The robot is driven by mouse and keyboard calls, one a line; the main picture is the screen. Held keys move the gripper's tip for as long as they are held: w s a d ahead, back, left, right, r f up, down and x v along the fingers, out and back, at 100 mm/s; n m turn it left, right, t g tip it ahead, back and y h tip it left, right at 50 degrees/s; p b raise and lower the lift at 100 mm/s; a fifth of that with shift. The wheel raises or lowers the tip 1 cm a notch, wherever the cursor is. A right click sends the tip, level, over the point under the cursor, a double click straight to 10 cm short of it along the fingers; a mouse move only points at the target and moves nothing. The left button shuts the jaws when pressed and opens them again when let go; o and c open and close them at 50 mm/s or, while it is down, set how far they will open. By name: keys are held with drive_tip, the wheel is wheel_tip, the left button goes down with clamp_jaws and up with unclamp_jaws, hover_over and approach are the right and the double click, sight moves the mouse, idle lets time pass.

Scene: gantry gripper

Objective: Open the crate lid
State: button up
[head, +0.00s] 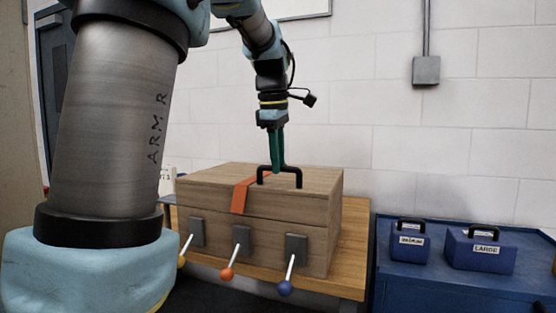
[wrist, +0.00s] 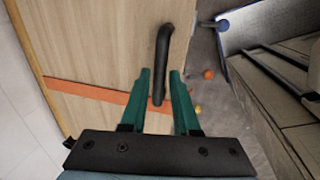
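The wooden crate (head: 262,242) stands on a wooden table with its lid (head: 215,177) down. A black bar handle (head: 298,178) rises from the lid, and an orange strap (head: 239,196) crosses the lid to the front edge. Three levers on grey plates sit on the front: yellow knob (head: 181,261), orange knob (head: 227,274) and blue knob (head: 286,288), all slanting down. My gripper (head: 276,170) points down at the handle. In the wrist view its green fingers are open, with one end of the handle (wrist: 164,45) between them; contact cannot be told.
A blue cabinet (head: 460,285) at right carries two blue cases, marked medium (head: 409,245) and large (head: 482,252). A pale block wall (head: 440,140) stands behind the crate. The table (head: 352,245) has a narrow bare strip right of the crate.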

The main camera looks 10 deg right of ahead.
clamp_jaws()
idle(1.0)
